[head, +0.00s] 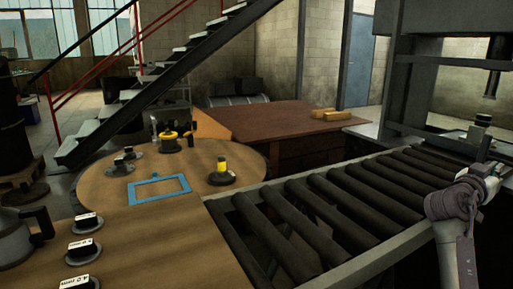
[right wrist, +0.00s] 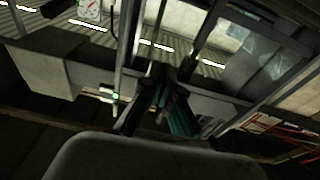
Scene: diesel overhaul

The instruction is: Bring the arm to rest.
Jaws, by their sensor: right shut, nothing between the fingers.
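My right arm comes in at the right edge of the head view. Its gripper (head: 482,124) is raised over the far right end of the roller conveyor, in front of the press frame. The right wrist view shows the same gripper (right wrist: 166,78) with its dark and teal fingers brought together. It is shut and empty, and touches nothing that I can see. My left arm and gripper do not show in either view.
The roller conveyor (head: 313,210) runs beside the arm, and the press frame (head: 405,75) stands behind it. The wooden table (head: 123,231) holds a blue frame (head: 160,202), a yellow-topped part (head: 222,168) and several small parts. A brown bench (head: 270,122) stands beyond.

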